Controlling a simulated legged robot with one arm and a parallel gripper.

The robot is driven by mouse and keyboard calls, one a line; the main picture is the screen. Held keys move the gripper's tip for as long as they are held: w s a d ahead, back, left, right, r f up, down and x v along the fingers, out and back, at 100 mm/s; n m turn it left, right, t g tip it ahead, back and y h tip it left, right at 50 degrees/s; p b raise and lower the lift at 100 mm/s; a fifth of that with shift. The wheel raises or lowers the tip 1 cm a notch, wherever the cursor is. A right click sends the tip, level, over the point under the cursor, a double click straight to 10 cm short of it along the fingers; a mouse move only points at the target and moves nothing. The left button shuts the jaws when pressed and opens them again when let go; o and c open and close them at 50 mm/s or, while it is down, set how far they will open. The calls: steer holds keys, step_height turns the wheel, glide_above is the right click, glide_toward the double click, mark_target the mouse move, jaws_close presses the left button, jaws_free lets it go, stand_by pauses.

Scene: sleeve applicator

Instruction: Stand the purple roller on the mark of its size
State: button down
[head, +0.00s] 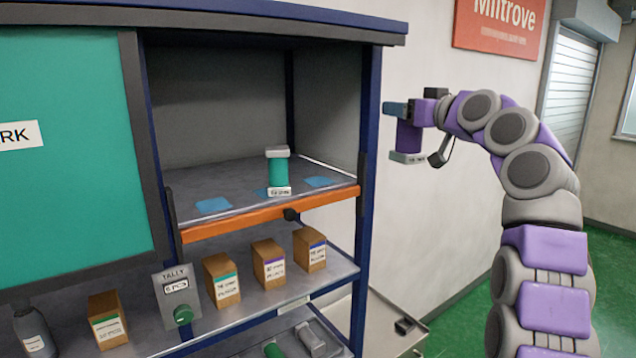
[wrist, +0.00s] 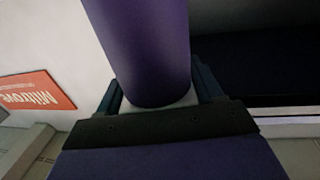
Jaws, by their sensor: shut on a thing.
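My gripper (head: 398,108) is shut on the purple roller (head: 409,138) and holds it upright in the air, right of the cabinet and outside it. The roller has a grey labelled end at the bottom; the label is too small to read. In the wrist view the purple roller (wrist: 145,50) stands between the jaws (wrist: 160,92). Three blue marks lie on the upper shelf: a left mark (head: 213,205), a middle mark (head: 262,193) and a right mark (head: 322,182). The left and right marks are bare. A green roller (head: 278,172) with grey ends stands upright at the middle mark, partly covering it.
The upper shelf has an orange front edge (head: 270,217) and a dark knob. A teal door (head: 70,160) covers the cabinet's left side. A blue post (head: 367,190) bounds the right. Several boxes (head: 268,262) and a tally counter (head: 177,295) stand on the shelf below.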

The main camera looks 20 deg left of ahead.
steer(key=shift+s+r, duration=0.3)
steer(key=shift+r, duration=0.15)
steer(key=shift+s+a+r, duration=0.15)
steer(key=shift+r, duration=0.15)
steer(key=shift+a, duration=0.2)
steer(key=shift+s+r+p, duration=0.1)
steer(key=shift+s+p, duration=0.1)
steer(key=shift+p, duration=0.1)
steer(key=shift+d, duration=0.1)
steer(key=shift+r+n, duration=0.15)
steer(key=shift+n, duration=0.15)
steer(key=shift+a+r, duration=0.1)
steer(key=shift+a, duration=0.1)
steer(key=shift+a, duration=0.15)
